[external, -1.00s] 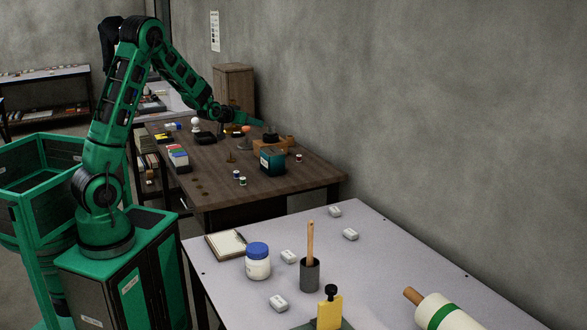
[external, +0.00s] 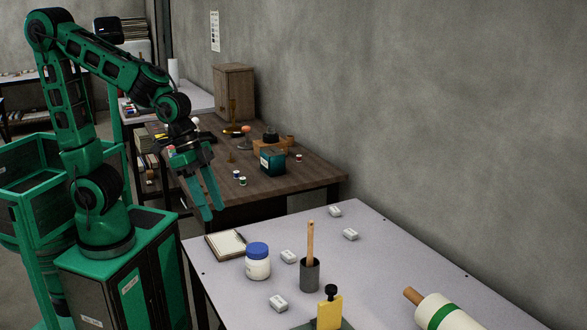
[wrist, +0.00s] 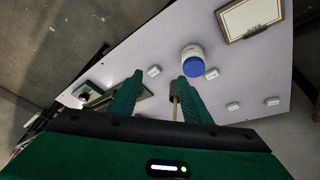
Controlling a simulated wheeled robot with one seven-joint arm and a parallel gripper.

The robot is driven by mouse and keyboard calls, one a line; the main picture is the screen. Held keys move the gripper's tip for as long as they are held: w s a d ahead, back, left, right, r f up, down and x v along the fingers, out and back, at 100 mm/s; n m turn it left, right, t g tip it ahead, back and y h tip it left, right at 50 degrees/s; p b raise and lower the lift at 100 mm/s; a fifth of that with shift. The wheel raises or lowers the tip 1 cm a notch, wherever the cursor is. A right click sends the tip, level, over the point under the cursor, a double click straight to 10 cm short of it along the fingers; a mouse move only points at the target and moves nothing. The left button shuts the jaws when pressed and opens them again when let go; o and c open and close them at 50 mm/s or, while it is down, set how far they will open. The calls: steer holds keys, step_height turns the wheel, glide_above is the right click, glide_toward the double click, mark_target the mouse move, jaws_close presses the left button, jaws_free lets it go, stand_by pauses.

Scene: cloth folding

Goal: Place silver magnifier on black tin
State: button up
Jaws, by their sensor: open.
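My gripper (external: 213,213) hangs in front of the brown table, its two green fingers pointing down near the left corner of the grey table. In the wrist view my gripper (wrist: 157,92) has its fingers apart, with nothing held between them. I cannot make out a silver magnifier in any view. I cannot pick out a black tin for certain either; a small dark round thing (external: 270,135) sits on a brown block on the brown table. My arm and gripper hide the left part of that table.
The grey table (external: 390,270) holds a blue-capped jar (external: 257,262), a notepad (external: 226,245), a cup with a wooden-handled tool (external: 310,273), a yellow upright piece (external: 329,312), a green-banded roll (external: 447,314) and several white blocks. A teal box (external: 272,161) stands on the brown table (external: 310,177).

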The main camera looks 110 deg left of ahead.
steer(key=s+d+m+g, duration=0.2)
steer(key=s+d, duration=0.4)
steer(key=s, duration=0.4)
steer(key=s+d+m+g, duration=0.2)
steer(key=s+d+m, duration=0.2)
steer(key=s, duration=0.7)
steer(key=shift+s+d+f+m+y, duration=0.3)
steer(key=shift+d+f+m+y, duration=0.1)
steer(key=shift+d, duration=0.5)
